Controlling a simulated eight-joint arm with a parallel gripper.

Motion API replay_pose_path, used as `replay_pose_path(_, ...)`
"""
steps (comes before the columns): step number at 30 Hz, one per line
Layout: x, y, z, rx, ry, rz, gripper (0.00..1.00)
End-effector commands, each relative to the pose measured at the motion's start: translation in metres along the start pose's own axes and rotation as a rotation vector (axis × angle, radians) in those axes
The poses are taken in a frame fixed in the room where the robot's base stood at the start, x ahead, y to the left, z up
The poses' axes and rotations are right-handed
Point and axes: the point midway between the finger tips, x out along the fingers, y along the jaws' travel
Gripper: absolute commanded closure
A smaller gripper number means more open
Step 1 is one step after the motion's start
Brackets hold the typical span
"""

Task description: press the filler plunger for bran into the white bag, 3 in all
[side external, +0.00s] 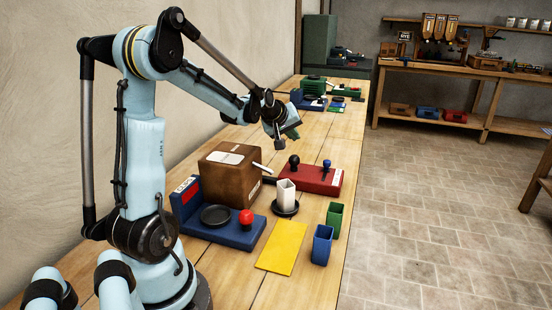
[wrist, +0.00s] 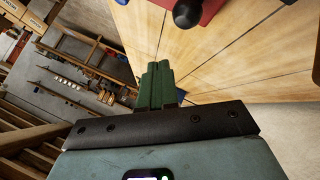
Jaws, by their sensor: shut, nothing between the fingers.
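The white bag (side external: 287,195) stands upright on a dark round plate (side external: 285,209), beside the brown box-shaped hopper (side external: 229,172). A red base (side external: 320,183) behind it carries a black-knobbed plunger (side external: 294,163) and a blue-knobbed plunger (side external: 326,167). The black knob (wrist: 187,14) also shows at the top of the wrist view, at the edge of the red base (wrist: 213,9). I cannot read which plunger is for bran, nor see inside the bag. My gripper (side external: 291,136) is above and behind the red base, touching nothing; its green fingers (wrist: 155,85) are shut and empty.
A blue base (side external: 222,228) with a black plate and red knob (side external: 246,217) is in front. A yellow mat (side external: 282,247), a blue bin (side external: 322,245) and a green bin (side external: 335,218) lie near the bench's right edge. More equipment (side external: 313,101) stands farther back; bench between is clear.

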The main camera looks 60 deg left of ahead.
Motion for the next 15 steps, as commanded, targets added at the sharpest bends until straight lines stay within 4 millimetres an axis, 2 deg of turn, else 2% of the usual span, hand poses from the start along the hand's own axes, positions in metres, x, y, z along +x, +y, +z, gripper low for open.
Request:
replay_pose_path(6,0.016,-0.011,0.011,0.0,0.0,0.0,1.0)
replay_pose_path(15,0.023,-0.017,0.017,0.0,0.0,0.0,1.0)
